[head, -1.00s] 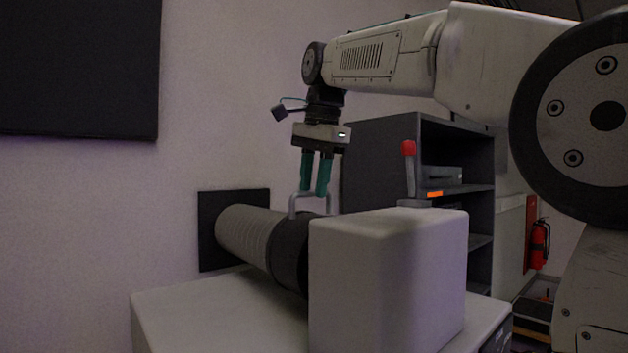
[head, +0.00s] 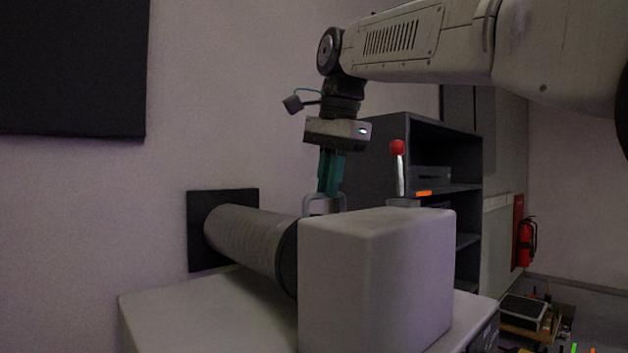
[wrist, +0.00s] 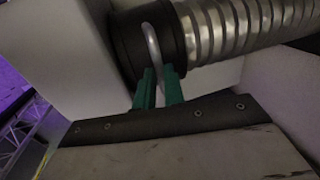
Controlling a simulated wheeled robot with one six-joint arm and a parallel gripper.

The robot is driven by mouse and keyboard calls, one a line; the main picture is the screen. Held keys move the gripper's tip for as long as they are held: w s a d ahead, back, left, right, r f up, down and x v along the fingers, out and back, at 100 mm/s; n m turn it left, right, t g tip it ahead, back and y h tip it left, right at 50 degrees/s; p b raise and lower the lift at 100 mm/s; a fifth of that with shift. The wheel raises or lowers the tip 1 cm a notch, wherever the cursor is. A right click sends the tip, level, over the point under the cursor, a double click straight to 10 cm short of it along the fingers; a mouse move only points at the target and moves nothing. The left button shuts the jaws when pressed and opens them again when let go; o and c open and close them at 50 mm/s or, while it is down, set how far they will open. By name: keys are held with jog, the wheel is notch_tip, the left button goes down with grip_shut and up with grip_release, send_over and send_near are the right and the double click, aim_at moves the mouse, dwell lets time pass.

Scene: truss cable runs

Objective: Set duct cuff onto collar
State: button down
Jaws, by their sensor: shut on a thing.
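The duct is a ribbed grey hose (head: 245,238) coming from a dark square plate on the wall; it also shows in the wrist view (wrist: 235,25). At its near end is the dark cuff (head: 288,262), a black band in the wrist view (wrist: 132,45), with a grey bail handle (head: 308,203) on top. My gripper (head: 328,194) points down from above, its green fingers shut on the handle (wrist: 152,45). The cuff's front end is hidden behind a pale block (head: 375,280) in the head view. I cannot make out the collar or whether the cuff touches it.
The pale block stands on a light cabinet top (head: 205,310). A red-tipped lever (head: 398,165) rises behind it. A dark shelf unit (head: 465,165) is at the back, and a fire extinguisher (head: 526,242) hangs on the right wall. The cabinet top at front left is clear.

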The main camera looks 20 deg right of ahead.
jog(key=shift+s, duration=0.15)
jog(key=c, duration=1.5)
grip_release()
jog(key=shift+s+d, duration=0.1)
jog(key=shift+s, duration=0.05)
jog(key=shift+r, duration=0.3)
jog(key=shift+s+d+r, duration=0.1)
jog(key=shift+s+r, duration=0.1)
jog(key=shift+r, duration=0.95)
jog(key=shift+s+d+r, duration=0.1)
jog(key=shift+s+r, duration=0.15)
jog(key=shift+r, duration=0.95)
jog(key=shift+s+r, duration=0.2)
jog(key=shift+r, duration=0.95)
